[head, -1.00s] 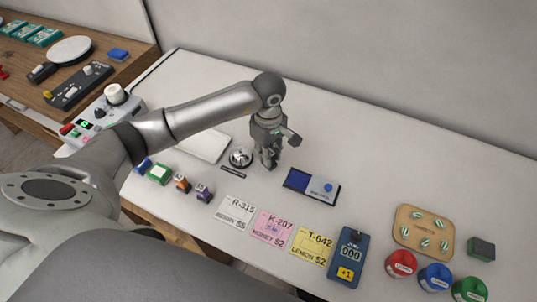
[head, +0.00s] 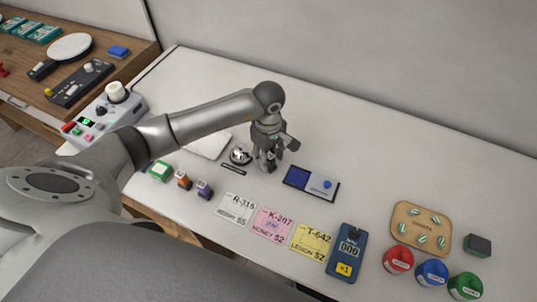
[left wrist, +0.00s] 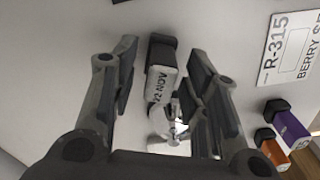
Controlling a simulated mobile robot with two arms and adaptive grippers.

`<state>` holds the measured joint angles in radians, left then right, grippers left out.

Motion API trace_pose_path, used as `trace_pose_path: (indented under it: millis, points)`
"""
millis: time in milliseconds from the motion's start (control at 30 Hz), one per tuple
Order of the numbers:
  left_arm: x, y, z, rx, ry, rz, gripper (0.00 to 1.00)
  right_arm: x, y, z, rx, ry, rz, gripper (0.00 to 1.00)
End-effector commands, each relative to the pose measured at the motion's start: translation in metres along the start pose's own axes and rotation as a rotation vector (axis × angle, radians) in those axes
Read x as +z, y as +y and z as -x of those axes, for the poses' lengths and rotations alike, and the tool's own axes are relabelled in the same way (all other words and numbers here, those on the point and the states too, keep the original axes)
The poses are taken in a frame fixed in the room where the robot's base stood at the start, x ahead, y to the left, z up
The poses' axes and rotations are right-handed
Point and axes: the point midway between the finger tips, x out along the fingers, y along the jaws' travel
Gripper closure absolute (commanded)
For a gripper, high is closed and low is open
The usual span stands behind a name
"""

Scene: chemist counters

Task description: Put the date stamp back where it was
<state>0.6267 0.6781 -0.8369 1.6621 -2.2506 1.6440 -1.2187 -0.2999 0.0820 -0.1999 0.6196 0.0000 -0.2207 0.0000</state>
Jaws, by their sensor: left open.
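The date stamp (left wrist: 160,84), a pale block marked "22 NOV" with a dark end, shows in the left wrist view between my left gripper's fingers. My left gripper (head: 266,164) is open around it, low over the white counter; I cannot tell whether either finger touches it. In the head view the fingers largely hide the stamp. The silver bell (head: 240,155) stands just left of the gripper, and the blue ink pad (head: 298,177) lies open to its right. My right gripper is not in view.
Purple (head: 204,189) and orange (head: 183,180) stamps stand near the front edge. Cards R-315 (head: 236,208), K-207 (head: 271,224) and T-642 (head: 312,240) lie beside a blue counter (head: 347,252). A wooden tray (head: 400,230) and colored jars stand at right.

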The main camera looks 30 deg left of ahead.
Motion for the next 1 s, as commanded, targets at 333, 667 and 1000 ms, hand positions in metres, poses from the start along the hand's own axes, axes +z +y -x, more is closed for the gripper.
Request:
trace_pose_path:
  millis: [333,667,1000]
  points:
    - [-0.001,0.002,0.023,0.006,0.003,-0.001,0.58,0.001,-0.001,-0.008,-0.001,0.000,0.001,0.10]
    - [-0.001,0.001,0.092,0.006,0.002,-0.001,0.58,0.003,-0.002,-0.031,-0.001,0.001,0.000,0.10]
    - [0.000,0.000,0.122,0.000,0.001,0.000,0.58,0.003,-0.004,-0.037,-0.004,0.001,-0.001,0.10]
